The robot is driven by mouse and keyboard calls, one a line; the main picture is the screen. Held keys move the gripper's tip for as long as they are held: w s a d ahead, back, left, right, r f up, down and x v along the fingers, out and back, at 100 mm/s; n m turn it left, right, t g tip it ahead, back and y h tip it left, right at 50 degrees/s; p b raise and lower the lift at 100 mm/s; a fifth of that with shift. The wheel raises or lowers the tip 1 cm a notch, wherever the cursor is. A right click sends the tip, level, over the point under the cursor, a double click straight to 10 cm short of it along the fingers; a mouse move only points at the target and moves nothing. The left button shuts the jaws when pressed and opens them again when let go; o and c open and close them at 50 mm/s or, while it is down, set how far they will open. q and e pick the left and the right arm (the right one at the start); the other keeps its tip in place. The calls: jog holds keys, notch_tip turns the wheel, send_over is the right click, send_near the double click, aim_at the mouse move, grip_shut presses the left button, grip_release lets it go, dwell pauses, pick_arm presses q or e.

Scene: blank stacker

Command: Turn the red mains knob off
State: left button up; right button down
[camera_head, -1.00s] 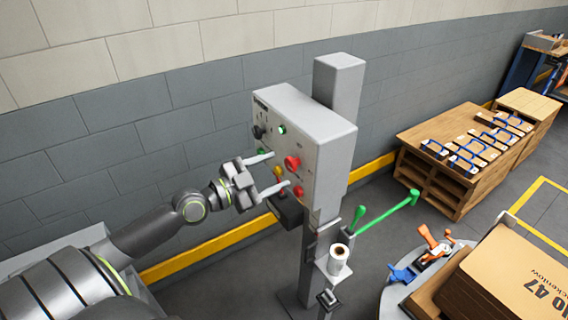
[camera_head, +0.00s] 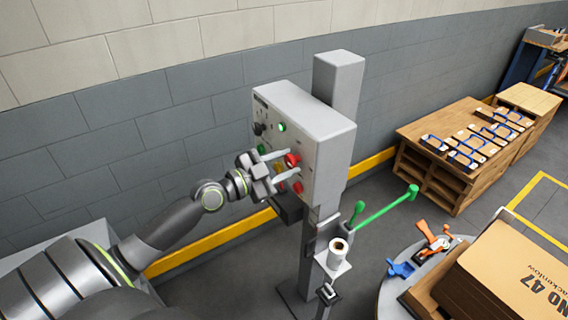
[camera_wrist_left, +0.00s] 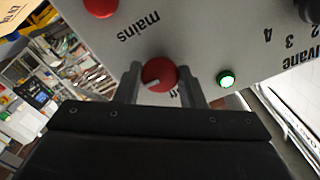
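The red mains knob (camera_head: 292,159) is on the front of the grey control box (camera_head: 325,160). In the left wrist view the knob (camera_wrist_left: 159,75) is round with a pale pointer mark, near the upside-down word "mains". My left gripper (camera_head: 279,164) is at the panel with its fingers apart. In the left wrist view its fingers (camera_wrist_left: 160,88) stand one on each side of the knob. I cannot tell whether either finger touches it. My right gripper is out of view.
A lit green lamp (camera_head: 281,127) and black selector (camera_head: 259,129) are close above the gripper. Another red button (camera_head: 297,188) sits below the knob. A wooden bench (camera_head: 455,145) is farther right.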

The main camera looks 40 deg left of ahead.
pick_arm(q)
jog(key=shift+c, duration=0.6)
jog(key=shift+n, duration=0.3)
jog(key=n, duration=0.3)
jog(key=shift+b, duration=0.4)
jog(key=n, duration=0.9)
jog(key=n+p, duration=0.1)
jog(key=n, duration=0.4)
jog(key=shift+n, duration=0.3)
